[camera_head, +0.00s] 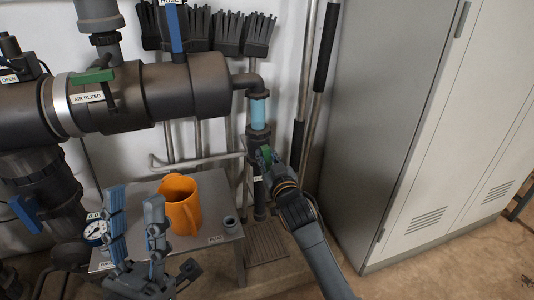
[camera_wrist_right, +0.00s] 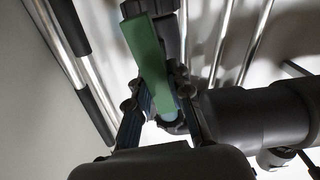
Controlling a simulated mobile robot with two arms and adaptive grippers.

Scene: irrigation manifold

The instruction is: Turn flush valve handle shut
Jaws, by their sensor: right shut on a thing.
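The green flush valve handle (camera_head: 269,156) is on the dark vertical pipe below the light-blue clear section (camera_head: 259,112); my right gripper partly hides it. In the right wrist view the green handle (camera_wrist_right: 147,58) runs slanting down between the two fingers. My right gripper (camera_head: 265,158) is shut on this handle, its arm coming from the lower right; its fingers also show in the wrist view (camera_wrist_right: 160,98). My left gripper (camera_head: 135,203) is open and empty, fingers up, in front of the small table.
An orange jug (camera_head: 181,203) and a small grey cup (camera_head: 230,224) stand on the grey table (camera_head: 213,185). A gauge (camera_head: 96,232) is at left. Another green handle, labelled AIR BLEED (camera_head: 92,76), sits on the big pipe. A grey cabinet (camera_head: 395,120) bounds the right side.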

